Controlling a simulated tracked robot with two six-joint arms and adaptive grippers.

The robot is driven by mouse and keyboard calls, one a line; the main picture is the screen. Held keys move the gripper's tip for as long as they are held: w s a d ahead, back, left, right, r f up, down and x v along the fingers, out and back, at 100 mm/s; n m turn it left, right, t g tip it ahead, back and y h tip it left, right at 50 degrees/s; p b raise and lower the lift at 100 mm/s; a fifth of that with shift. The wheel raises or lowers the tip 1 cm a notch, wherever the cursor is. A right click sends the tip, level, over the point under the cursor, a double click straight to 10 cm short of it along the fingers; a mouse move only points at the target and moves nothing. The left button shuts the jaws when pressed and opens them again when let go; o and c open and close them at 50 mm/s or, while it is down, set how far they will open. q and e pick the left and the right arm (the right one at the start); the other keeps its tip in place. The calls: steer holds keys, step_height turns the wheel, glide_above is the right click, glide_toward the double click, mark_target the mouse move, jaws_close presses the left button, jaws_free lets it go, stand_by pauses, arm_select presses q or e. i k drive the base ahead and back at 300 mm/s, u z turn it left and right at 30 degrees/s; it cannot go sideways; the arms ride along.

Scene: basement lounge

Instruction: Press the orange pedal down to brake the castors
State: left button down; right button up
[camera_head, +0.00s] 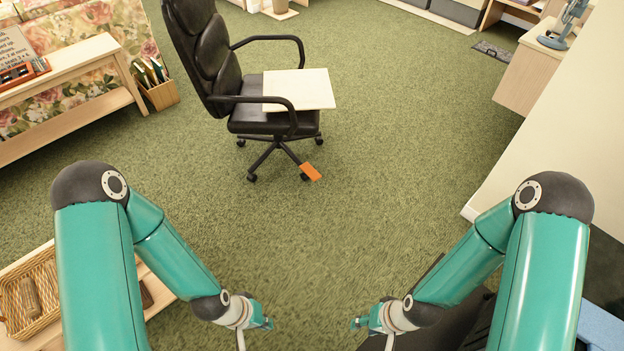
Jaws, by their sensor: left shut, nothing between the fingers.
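The orange pedal (311,171) sticks out low at the front of a black office chair (262,119), beside one of its castors (305,177). I cannot tell from here whether the pedal is up or down. My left gripper (268,324) is shut and empty at the bottom of the view, well short of the pedal. My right gripper (356,324) is also at the bottom, apart from the chair; its fingers are too small to read.
The carpet (330,235) between my grippers and the chair is clear. A wooden bench (75,88) and a crate of books (158,92) stand at the left. A wicker basket (40,290) is at the lower left.

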mark_target(310, 170)
steer(key=z, duration=0.2)
steer(key=i, duration=0.4)
steer(key=z, duration=0.65)
steer(key=i, duration=2.05)
steer(key=u, duration=0.8)
steer(key=i, duration=0.6)
steer(key=z, duration=0.2)
steer(key=k, duration=0.6)
steer(key=u, duration=0.1)
